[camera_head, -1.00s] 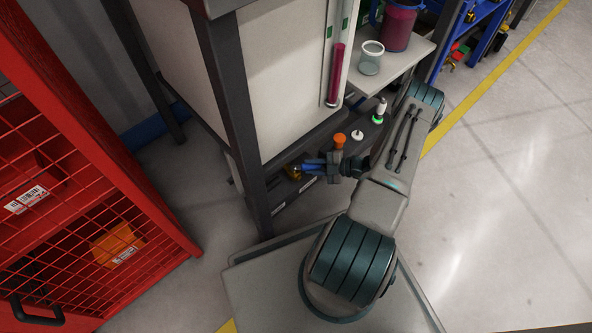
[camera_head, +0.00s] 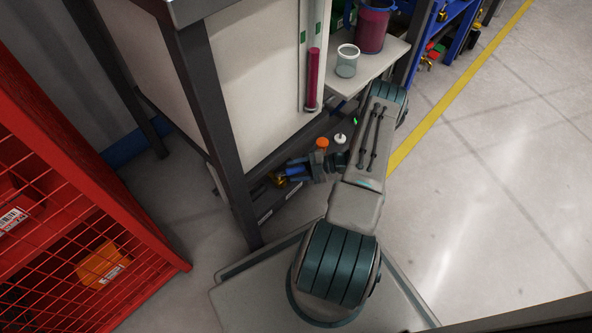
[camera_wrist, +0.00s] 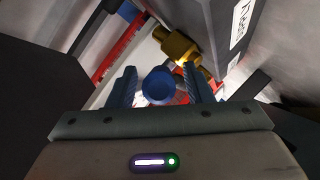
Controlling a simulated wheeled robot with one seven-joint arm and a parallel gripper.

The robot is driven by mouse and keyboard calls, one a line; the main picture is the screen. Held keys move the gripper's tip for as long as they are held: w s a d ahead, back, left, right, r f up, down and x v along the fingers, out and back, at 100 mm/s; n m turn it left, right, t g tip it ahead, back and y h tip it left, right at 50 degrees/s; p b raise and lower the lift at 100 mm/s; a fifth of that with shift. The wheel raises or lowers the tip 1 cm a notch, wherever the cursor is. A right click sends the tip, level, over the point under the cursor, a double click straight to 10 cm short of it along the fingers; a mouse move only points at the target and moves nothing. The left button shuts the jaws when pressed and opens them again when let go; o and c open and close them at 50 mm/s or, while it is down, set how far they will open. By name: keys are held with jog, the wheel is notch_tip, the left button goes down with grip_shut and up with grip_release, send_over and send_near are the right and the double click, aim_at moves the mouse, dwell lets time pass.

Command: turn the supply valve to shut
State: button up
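The supply valve appears as a brass body (camera_wrist: 177,45) with a blue handle (camera_wrist: 160,85), seen nearly end-on in the wrist view. In the head view, its brass (camera_head: 281,181) shows low beside the bench frame; my gripper partly hides the handle there. My gripper (camera_wrist: 161,88) is open in the wrist view. Its two blue-grey fingers stand on either side of the blue handle, with a visible gap on each side. In the head view my gripper (camera_head: 296,172) is right at the valve. I cannot tell how far the handle is turned.
An orange knob (camera_head: 321,143) and a white knob (camera_head: 340,138) are close above my gripper. A dark bench leg (camera_head: 222,130) stands left of it. A red mesh cabinet (camera_head: 100,210) is at the left. A shelf (camera_head: 378,62) holds a glass jar (camera_head: 347,61). Open floor lies right.

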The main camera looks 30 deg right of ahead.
jog(key=shift+d, duration=0.1)
jog(key=p+v, duration=0.3)
jog(key=v, duration=1)
jog(key=shift+s+d+p, duration=0.2)
jog(key=shift+d+p, duration=0.1)
jog(key=shift+d, duration=0.05)
jog(key=shift+r, duration=0.1)
jog(key=shift+c, duration=0.3)
